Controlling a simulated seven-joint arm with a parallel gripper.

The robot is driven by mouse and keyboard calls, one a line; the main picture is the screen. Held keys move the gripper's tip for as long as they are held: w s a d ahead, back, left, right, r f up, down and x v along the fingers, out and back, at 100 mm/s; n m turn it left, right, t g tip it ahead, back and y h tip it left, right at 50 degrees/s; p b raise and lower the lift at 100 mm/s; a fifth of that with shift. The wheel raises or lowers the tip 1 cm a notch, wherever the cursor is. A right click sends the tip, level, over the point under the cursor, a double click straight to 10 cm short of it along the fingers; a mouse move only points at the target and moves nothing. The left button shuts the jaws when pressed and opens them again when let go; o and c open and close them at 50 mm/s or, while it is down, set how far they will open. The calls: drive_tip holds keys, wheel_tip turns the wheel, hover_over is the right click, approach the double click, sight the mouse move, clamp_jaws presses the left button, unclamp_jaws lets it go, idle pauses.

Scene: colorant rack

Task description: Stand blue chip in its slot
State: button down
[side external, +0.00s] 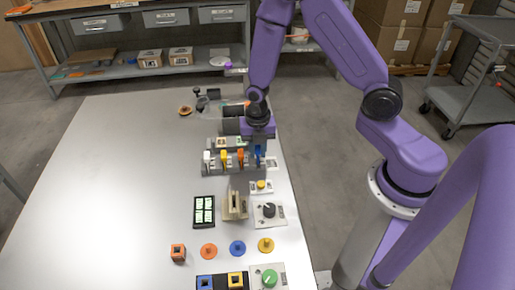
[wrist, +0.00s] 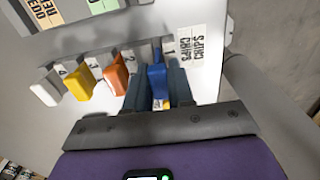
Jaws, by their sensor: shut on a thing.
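The blue chip (wrist: 156,80) is between the two dark fingers of my gripper (wrist: 157,88), which is shut on it. It is in line with the position marked 1, at the right end of the chip rack (wrist: 105,52). In the side external view the blue chip (side external: 258,151) shows just below my gripper (side external: 258,143), at the right end of the row. I cannot tell whether its lower end is seated in the slot. An orange chip (wrist: 116,76), a yellow chip (wrist: 77,86) and a white chip (wrist: 44,94) stand to its left in the rack.
A "chips" label (wrist: 191,50) lies right of the rack. In front are a beige holder (side external: 235,205), a black knob box (side external: 269,211) and a dark tray with green tiles (side external: 204,212). The table's left side (side external: 110,190) is clear.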

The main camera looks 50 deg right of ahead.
drive_tip(key=shift+f, duration=0.5)
idle(0.4)
drive_tip(key=c, duration=0.6)
unclamp_jaws()
drive_tip(key=shift+r, duration=0.15)
drive_tip(key=shift+r, duration=3.3)
